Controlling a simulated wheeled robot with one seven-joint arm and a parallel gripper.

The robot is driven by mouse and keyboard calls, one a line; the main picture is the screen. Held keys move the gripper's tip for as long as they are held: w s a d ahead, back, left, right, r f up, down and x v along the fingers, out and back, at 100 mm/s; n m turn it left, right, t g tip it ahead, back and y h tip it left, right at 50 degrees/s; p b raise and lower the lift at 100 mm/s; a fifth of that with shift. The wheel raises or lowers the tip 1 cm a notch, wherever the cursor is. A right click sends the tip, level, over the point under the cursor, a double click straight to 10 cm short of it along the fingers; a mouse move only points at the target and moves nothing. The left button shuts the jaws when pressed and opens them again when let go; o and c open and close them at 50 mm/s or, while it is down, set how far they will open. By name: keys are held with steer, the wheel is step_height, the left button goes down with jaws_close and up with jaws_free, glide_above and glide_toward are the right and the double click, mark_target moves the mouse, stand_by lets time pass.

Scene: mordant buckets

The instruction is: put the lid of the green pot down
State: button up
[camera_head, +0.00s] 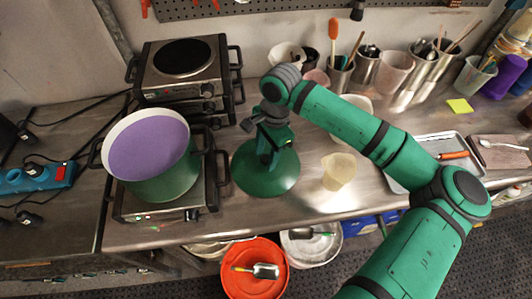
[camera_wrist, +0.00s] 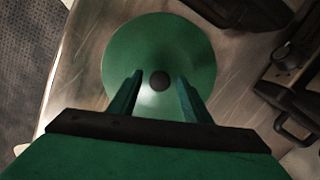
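The green pot (camera_head: 168,186) stands uncovered on the front hot plate at left, with purple liquid inside. Its round green lid (camera_head: 262,182) appears to lie flat on the steel bench just right of that hot plate. My gripper (camera_head: 268,158) is right above the lid, pointing down. In the wrist view, the lid (camera_wrist: 160,40) shows its dark knob (camera_wrist: 159,81) between my two fingers (camera_wrist: 160,84). The fingers are apart, with a gap on each side of the knob. Nothing is held.
A cream beaker (camera_head: 339,172) stands right of the lid. A second hot plate (camera_head: 182,58) is behind the pot. Cups with tools line the back, and a tray (camera_head: 440,148) lies at right. Below the front edge are an orange bucket (camera_head: 254,284) and a white bucket (camera_head: 312,248).

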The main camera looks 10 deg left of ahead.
step_height(320, 180, up, 12)
steer(key=w+d, duration=0.1)
steer(key=shift+d, duration=0.15)
stand_by(0.4)
steer(key=shift+w+r, duration=0.1)
steer(key=shift+w, duration=0.05)
